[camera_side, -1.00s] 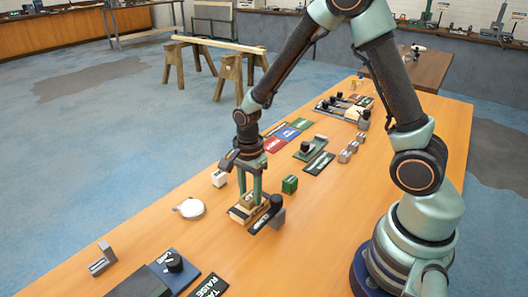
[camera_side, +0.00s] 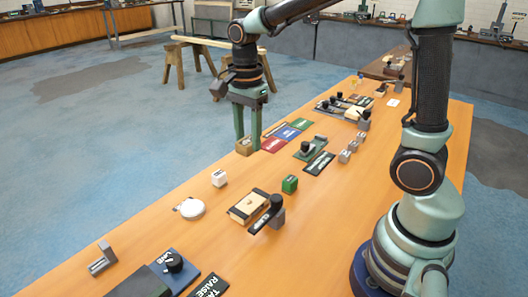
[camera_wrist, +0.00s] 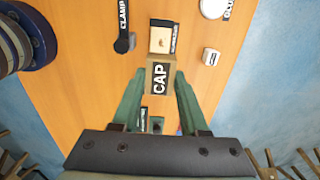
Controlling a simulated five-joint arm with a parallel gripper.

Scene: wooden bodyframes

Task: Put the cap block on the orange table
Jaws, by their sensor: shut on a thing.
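The cap block (camera_wrist: 159,76) is a small tan wooden block with a black label reading CAP. My gripper (camera_wrist: 158,90) is shut on it, one green finger on each side. In the side view my gripper (camera_side: 247,138) holds the cap block (camera_side: 244,147) raised near the far long edge of the orange table (camera_side: 330,212). The fingers hide part of the block there. The exact gap between block and table cannot be told.
A pale wooden piece in a dark-edged holder (camera_side: 248,207) lies on the table, with a black-knobbed clamp (camera_side: 268,214) beside it. A green block (camera_side: 289,184), white cube (camera_side: 219,178) and white disc (camera_side: 191,208) stand around. Red, blue and green plates (camera_side: 289,134) lie near the gripper.

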